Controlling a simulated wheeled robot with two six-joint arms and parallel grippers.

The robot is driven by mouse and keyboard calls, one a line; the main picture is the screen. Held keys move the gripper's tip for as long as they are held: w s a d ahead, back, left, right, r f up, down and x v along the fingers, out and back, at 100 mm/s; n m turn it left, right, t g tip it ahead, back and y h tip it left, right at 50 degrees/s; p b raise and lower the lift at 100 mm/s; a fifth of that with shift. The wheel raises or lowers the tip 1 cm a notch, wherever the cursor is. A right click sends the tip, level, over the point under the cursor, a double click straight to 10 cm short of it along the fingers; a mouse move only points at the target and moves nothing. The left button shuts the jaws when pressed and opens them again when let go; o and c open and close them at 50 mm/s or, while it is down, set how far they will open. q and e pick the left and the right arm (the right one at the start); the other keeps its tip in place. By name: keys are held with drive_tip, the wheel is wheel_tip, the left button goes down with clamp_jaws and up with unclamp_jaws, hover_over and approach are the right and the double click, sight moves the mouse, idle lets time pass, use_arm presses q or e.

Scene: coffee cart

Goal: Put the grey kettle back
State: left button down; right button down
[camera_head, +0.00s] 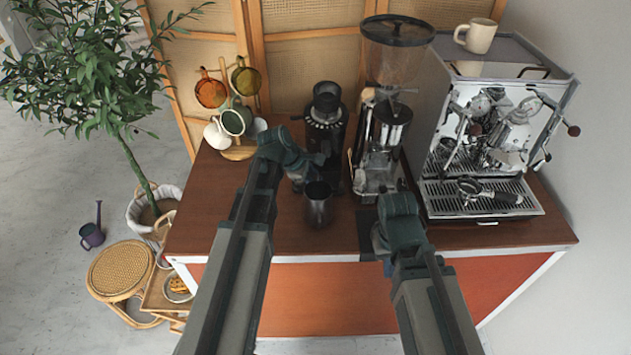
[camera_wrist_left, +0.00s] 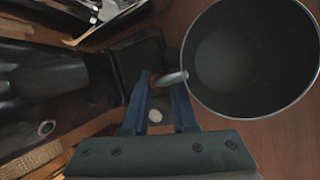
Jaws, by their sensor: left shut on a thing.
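The grey kettle (camera_head: 318,205) is a small open-topped metal jug, upright at the front middle of the wooden counter, in front of the black grinder. I cannot tell whether its base touches the counter. In the left wrist view the kettle (camera_wrist_left: 250,60) shows its round rim and empty dark inside. My left gripper (camera_head: 311,168) is at its back-left side, and in the left wrist view the gripper (camera_wrist_left: 160,82) is shut on its handle (camera_wrist_left: 172,77). My right gripper (camera_head: 381,243) is over the counter's front edge, apart from the kettle; its fingertips are mostly hidden.
A small black grinder (camera_head: 326,130) stands behind the kettle, and a taller grinder (camera_head: 385,130) to its right. The espresso machine (camera_head: 480,140) stands at the right with a portafilter (camera_head: 487,192) on its tray. A mug tree (camera_head: 239,152) stands back left. The counter's left front (camera_head: 205,225) is clear.

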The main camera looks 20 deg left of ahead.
use_arm(q)
drive_tip(key=shift+f, duration=0.35)
drive_tip(key=c, duration=0.7)
unclamp_jaws()
drive_tip(key=shift+r, duration=0.1)
drive_tip(key=shift+r, duration=0.3)
drive_tip(key=p+v, duration=1.1)
drive_tip(key=v, duration=0.1)
drive_tip(key=shift+r, duration=0.15)
